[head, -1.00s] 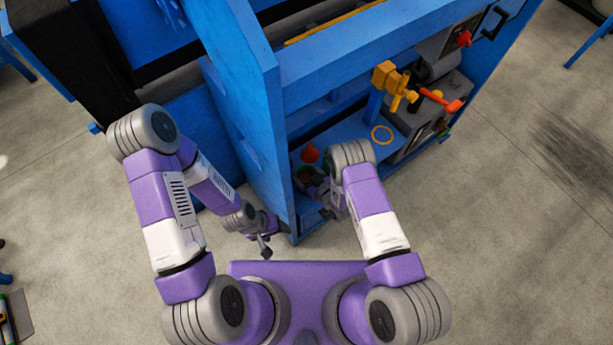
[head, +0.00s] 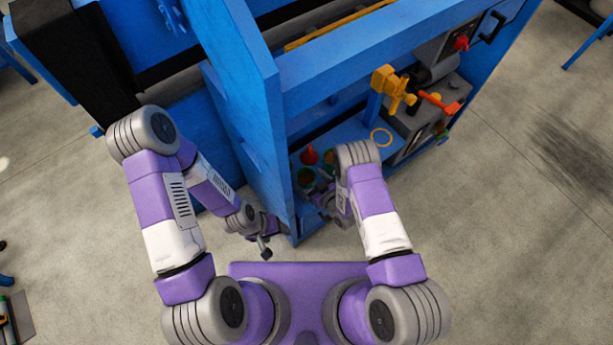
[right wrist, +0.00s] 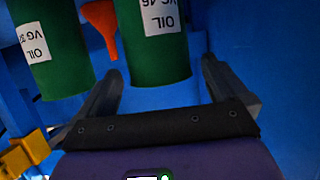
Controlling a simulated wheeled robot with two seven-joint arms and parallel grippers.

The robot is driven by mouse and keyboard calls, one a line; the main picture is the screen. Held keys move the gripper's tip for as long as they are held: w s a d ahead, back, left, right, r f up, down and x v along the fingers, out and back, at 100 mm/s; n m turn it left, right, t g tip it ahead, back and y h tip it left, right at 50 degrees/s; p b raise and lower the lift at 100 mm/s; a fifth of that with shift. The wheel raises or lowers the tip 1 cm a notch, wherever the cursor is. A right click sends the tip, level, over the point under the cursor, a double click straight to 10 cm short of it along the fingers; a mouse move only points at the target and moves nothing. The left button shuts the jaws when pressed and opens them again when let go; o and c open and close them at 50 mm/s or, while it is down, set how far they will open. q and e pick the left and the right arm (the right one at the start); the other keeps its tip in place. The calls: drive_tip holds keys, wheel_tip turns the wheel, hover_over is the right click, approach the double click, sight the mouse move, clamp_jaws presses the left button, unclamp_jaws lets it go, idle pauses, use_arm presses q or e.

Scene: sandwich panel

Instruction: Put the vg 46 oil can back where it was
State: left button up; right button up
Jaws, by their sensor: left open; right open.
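The VG 46 oil can (right wrist: 158,65) is a green cylinder with a white label, at the top middle of the right wrist view. The label is cut by the frame edge. Green cans, hard to tell apart, show in the head view on the blue shelf. My right gripper (right wrist: 160,72) is open, one finger on each side of the VG 46 can's lower end, with visible gaps. In the head view my right gripper (head: 322,194) is at the shelf front, partly hidden by its arm. My left gripper (head: 265,247) is open and empty, left of the blue side panel.
A second green oil can (right wrist: 52,50) stands left of the VG 46 can, with a red funnel (right wrist: 103,25) between them. A yellow ring (head: 381,137) lies on the shelf to the right. A tall blue side panel (head: 243,110) separates my arms.

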drive_tip(key=s+d+r+m+g+h+p, duration=0.2)
drive_tip(key=s+d+r+m+g+h, duration=0.3)
drive_tip(key=s+d, duration=0.45)
drive_tip(key=s+a+r+m+g+y, duration=0.1)
drive_tip(key=s+r+m+g, duration=0.4)
drive_tip(key=s, duration=0.6)
drive_tip(key=shift+s+a+r+g, duration=0.2)
drive_tip(key=shift+g, duration=0.1)
drive_tip(key=shift+r, duration=0.1)
drive_tip(key=shift+r+p, duration=0.2)
drive_tip(key=shift+p, duration=0.25)
